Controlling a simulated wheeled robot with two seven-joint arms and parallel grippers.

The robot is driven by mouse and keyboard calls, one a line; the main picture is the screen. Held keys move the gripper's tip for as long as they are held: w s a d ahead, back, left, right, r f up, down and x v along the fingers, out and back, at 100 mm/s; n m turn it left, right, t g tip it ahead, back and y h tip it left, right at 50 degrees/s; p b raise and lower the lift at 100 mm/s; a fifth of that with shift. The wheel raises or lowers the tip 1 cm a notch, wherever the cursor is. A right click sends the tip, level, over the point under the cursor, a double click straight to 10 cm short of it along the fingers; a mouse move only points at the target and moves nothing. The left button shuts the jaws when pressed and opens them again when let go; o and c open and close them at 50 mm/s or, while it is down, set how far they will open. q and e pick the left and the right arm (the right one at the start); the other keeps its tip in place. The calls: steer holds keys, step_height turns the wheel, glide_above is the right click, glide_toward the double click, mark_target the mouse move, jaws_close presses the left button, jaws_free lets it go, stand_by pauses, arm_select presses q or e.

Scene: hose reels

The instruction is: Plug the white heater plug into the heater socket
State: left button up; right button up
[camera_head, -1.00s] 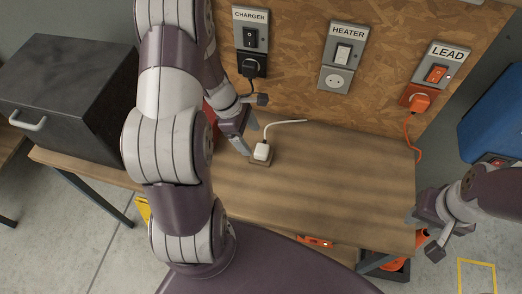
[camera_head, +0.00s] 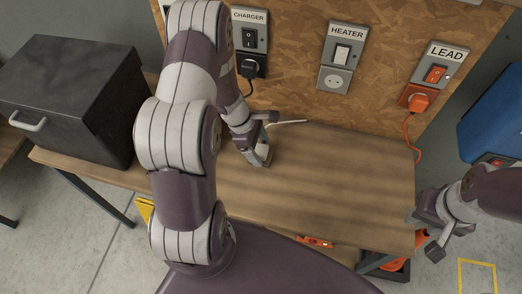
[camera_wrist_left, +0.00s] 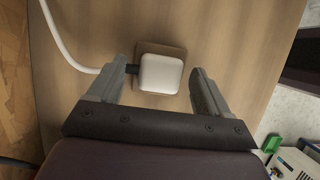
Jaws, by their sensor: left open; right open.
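The white heater plug (camera_wrist_left: 160,73) sits on a small brown block (camera_wrist_left: 158,47) on the workbench. In the left wrist view it is between the two open fingers of my left gripper (camera_wrist_left: 158,88), with a gap to the right finger. Its white cable (camera_head: 290,122) leads off to the right across the bench in the head view, where my left gripper (camera_head: 260,154) mostly hides the plug. The heater socket (camera_head: 335,80) is an empty round socket below the HEATER switch on the board. My right gripper (camera_head: 430,230) is open and empty beside the bench's right end.
A black plug fills the charger socket (camera_head: 251,66). An orange plug (camera_head: 418,102) fills the LEAD socket, its cord hanging down. A dark box (camera_head: 75,100) stands at the left. The middle and right of the bench (camera_head: 340,185) are clear.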

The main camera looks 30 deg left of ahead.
mark_target(265, 149)
arm_select(q)
steer(key=c, duration=1)
steer(key=shift+r, duration=0.5)
step_height(265, 149, up, 3)
steer(key=shift+f, duration=0.1)
steer(key=s+d+r, duration=0.5)
steer(key=d+r, duration=0.1)
steer(key=d, duration=0.3)
steer(key=shift+s+r+b, duration=0.25)
steer(key=shift+r+b, duration=0.1)
steer(key=shift+s+d+r, duration=0.3)
steer(key=shift+s+d, duration=0.05)
steer(key=shift+d, duration=0.15)
steer(key=shift+c, duration=0.2)
steer(key=c, duration=0.3)
